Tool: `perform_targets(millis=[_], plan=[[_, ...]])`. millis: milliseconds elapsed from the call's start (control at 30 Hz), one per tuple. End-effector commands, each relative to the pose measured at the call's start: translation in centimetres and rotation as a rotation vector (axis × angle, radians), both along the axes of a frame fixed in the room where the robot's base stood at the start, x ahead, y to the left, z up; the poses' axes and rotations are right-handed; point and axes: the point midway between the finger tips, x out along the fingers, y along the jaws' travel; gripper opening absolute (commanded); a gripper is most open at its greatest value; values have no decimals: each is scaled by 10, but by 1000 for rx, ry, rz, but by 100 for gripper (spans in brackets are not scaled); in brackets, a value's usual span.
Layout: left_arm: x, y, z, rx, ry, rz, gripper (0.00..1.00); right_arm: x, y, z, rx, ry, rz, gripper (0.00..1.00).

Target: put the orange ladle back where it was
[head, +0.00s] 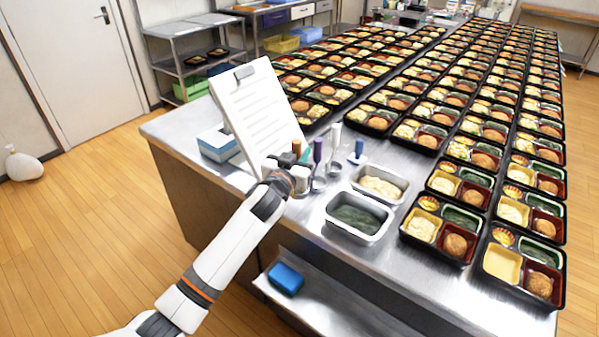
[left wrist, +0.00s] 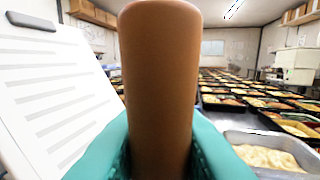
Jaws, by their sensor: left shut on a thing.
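My left gripper (head: 290,172) is shut on the upright handle of the orange ladle (head: 296,147), at the near left part of the steel table. In the left wrist view the orange-brown handle (left wrist: 160,85) stands between the teal fingers (left wrist: 160,150). The ladle's lower end is hidden by my gripper in the head view, so I cannot tell whether it touches the table. Just right of it stand a purple-handled ladle (head: 317,152), a white-handled ladle (head: 336,136) and a blue-handled utensil (head: 359,148). My right gripper is not in view.
A clipboard with a written sheet (head: 258,105) leans close behind my gripper, beside a blue-and-white box (head: 217,145). Two steel pans, one with green food (head: 383,230) and one with pale food (head: 402,193), stand to the right. Rows of bento trays (head: 437,258) fill the table's right.

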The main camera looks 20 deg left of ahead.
Motion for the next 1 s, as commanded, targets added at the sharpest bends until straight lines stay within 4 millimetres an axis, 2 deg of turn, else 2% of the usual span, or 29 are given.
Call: perform_targets(millis=[300,700,733,833,1000], plan=[[0,0,-38,-1,-1,0,0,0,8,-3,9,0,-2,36],[0,0,-44,0,-3,0,0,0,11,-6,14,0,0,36],[0,0,-44,1,-2,0,24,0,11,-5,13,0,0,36],[0,0,-43,1,-2,0,40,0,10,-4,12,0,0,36],[0,0,-43,1,-2,0,42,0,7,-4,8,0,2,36]])
